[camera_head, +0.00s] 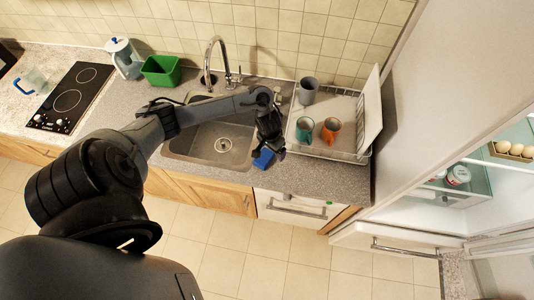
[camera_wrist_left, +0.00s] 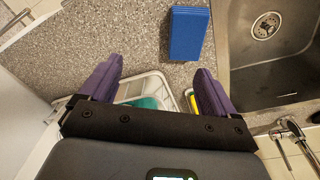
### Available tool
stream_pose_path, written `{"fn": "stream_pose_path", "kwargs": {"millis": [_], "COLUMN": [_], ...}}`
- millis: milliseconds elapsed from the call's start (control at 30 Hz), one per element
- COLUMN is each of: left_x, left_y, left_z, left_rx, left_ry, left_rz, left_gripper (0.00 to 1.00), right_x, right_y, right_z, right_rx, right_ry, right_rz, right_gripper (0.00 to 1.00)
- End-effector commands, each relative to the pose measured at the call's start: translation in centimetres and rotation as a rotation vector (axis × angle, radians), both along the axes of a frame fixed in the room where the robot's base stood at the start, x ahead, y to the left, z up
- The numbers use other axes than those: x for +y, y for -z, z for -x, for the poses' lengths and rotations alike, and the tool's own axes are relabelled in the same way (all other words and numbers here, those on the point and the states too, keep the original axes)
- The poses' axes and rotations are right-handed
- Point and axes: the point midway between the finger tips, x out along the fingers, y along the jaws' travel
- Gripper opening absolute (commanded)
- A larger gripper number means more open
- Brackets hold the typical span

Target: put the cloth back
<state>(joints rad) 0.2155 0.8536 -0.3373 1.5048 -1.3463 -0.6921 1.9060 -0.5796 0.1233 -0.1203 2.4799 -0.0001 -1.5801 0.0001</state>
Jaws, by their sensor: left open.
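A blue folded cloth (camera_head: 263,159) lies on the grey counter beside the sink, near the counter's front edge. In the left wrist view the cloth (camera_wrist_left: 189,33) is a flat blue rectangle ahead of the fingertips and apart from them. My left gripper (camera_head: 274,149) is over the counter just right of the cloth and partly overlaps it in the head view. My right gripper is not in view.
The sink (camera_head: 217,143) with its tall tap (camera_head: 211,62) lies left of the cloth. A white dish rack (camera_head: 335,152) on the right holds a teal cup (camera_head: 304,130), an orange cup (camera_head: 331,130) and a grey cup (camera_head: 308,91). An open fridge (camera_head: 480,190) stands far right.

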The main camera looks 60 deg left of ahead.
Motion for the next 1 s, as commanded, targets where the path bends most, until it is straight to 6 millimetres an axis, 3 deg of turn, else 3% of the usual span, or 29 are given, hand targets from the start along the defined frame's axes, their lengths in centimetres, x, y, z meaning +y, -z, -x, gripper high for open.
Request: {"fn": "stream_pose_path", "kwargs": {"millis": [33, 167, 200, 300, 400, 533, 733, 1000], "left_x": [-2.9, -10.5, -12.9, -17.8, -20.5, -21.4, -20.7, -20.2], "left_y": [0.9, 1.5, 1.1, -0.8, -3.5, -6.8, -10.1, -11.6], "left_z": [0.0, -0.5, -0.3, 0.7, 2.6, 5.9, 10.8, 13.3], "left_rx": [-0.038, -0.192, -0.240, -0.336, -0.378, -0.355, -0.269, -0.222], "left_ry": [0.073, 0.277, 0.331, 0.425, 0.465, 0.472, 0.468, 0.471], "left_rz": [0.010, -0.004, -0.012, -0.053, -0.095, -0.125, -0.109, -0.081], "left_gripper": [0.90, 0.90, 0.90, 0.90, 0.90, 0.90, 0.90, 0.90], "right_x": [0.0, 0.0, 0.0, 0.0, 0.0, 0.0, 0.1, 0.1], "right_y": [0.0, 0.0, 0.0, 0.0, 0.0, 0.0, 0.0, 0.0], "right_z": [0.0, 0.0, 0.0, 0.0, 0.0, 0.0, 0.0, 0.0], "right_rx": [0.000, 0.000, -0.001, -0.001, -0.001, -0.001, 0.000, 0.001], "right_ry": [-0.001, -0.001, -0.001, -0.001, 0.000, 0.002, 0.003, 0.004], "right_rz": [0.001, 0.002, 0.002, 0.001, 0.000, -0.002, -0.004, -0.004], "right_gripper": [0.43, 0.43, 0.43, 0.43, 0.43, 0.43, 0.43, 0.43]}}
